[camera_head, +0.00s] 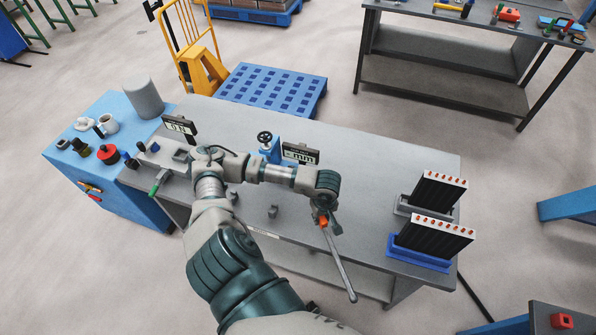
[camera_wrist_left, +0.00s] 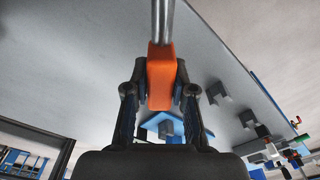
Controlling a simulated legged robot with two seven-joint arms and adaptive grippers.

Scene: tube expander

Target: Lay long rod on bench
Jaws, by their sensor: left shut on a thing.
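The long rod (camera_head: 340,264) is a thin grey metal bar with an orange grip section at its upper end. In the head view it slants down and right across the bench's front edge. My left gripper (camera_head: 323,219) is shut on the orange section. In the left wrist view the orange section (camera_wrist_left: 160,77) sits between the fingers, and the metal bar (camera_wrist_left: 162,22) runs out of the top of the picture. The grey bench (camera_head: 370,160) lies behind and below the gripper. I cannot tell the rod's height above it. My right gripper is not in view.
Two finned blocks (camera_head: 440,190) and (camera_head: 435,234) stand in holders at the bench's right end. A small display (camera_head: 300,153) and a blue device (camera_head: 268,146) stand near the middle. Small grey blocks (camera_head: 272,212) lie near the front. The back right surface is clear.

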